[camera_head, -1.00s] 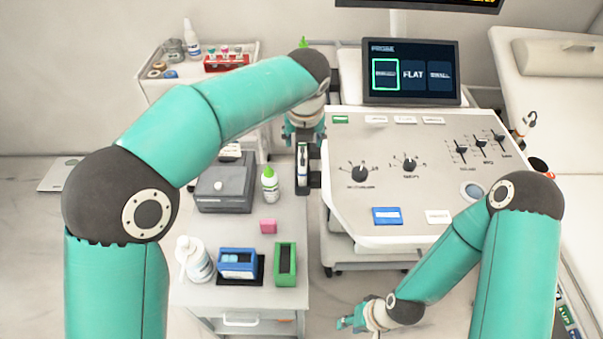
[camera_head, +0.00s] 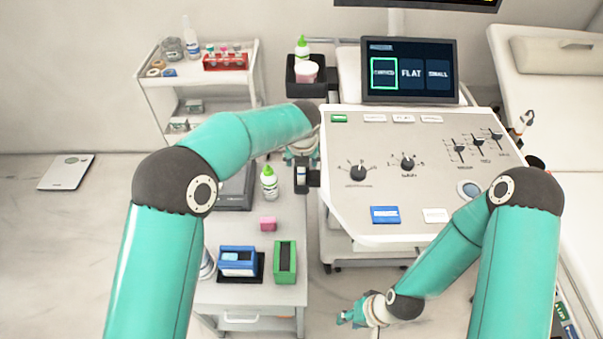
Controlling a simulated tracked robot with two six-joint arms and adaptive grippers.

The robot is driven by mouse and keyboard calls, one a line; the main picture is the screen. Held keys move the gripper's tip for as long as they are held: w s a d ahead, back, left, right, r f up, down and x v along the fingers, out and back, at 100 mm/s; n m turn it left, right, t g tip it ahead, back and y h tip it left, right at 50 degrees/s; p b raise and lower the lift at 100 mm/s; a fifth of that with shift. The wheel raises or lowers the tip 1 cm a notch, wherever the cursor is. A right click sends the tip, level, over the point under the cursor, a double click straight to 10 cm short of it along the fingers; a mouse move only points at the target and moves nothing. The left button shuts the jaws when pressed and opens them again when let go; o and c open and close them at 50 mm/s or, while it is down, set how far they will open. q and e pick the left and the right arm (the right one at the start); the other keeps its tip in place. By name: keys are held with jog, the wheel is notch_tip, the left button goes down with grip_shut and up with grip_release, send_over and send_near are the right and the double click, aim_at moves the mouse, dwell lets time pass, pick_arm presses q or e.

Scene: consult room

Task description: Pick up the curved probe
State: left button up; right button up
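The screen (camera_head: 411,71) above the console shows three boxes. The left box is outlined in green and seems to read "curved"; the others read "FLAT" and "SMALL". A small holder with a pale upright item (camera_head: 301,176) is at the console's left edge. I cannot tell whether this item is the curved probe. My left gripper (camera_head: 301,158) is just above and behind this holder, small and partly hidden by its own arm. Its fingers are not clear. My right gripper (camera_head: 350,316) is low in front of the console, apart from everything, its finger opening unclear.
The console panel (camera_head: 430,218) has knobs and sliders. The side table (camera_head: 262,294) bears a green-capped bottle (camera_head: 269,184), a pink block (camera_head: 268,223), a blue box (camera_head: 237,261) and a green box (camera_head: 285,262).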

pick_arm(q)
grip_shut()
dwell(0.3)
jog(key=shift+r, duration=0.2)
jog(key=shift+w+r, duration=0.1)
jog(key=shift+r, duration=0.5)
notch_tip(320, 180, up, 11)
jog(key=shift+r, duration=0.1)
notch_tip(320, 180, up, 12)
jog(key=p, duration=0.8)
jog(key=shift+r+p, duration=0.15)
jog(key=shift+p, duration=0.15)
